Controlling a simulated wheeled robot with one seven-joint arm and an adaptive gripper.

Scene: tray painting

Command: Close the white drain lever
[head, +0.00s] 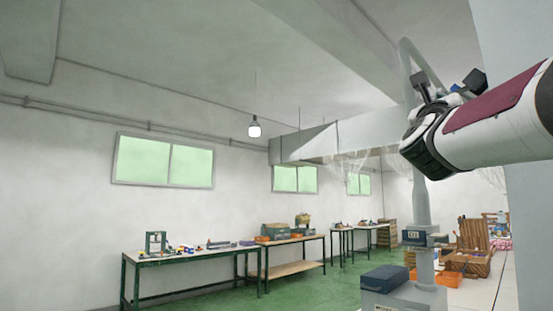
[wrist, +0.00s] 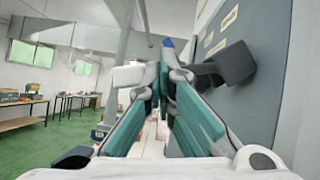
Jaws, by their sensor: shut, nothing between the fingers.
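My gripper (wrist: 163,72) is shut in the wrist view, its teal fingers meeting at the tips with nothing between them. A whitish block (wrist: 128,76) shows just left of the fingertips. It may be the white drain lever, but its mounting is hidden and I cannot tell if the fingers touch it. A dark block-shaped handle (wrist: 236,63) is to the right of the fingers, in front of a grey labelled panel (wrist: 222,28). In the head view my arm reaches in from the right, and the fingers are not clear there.
A grey pole (head: 421,205) stands below and beyond my arm. A dark blue toolbox (head: 385,278) sits at its foot. Worktables (head: 190,255) line the left wall. The green floor (head: 300,285) between is open. The panel closes off the wrist view's right side.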

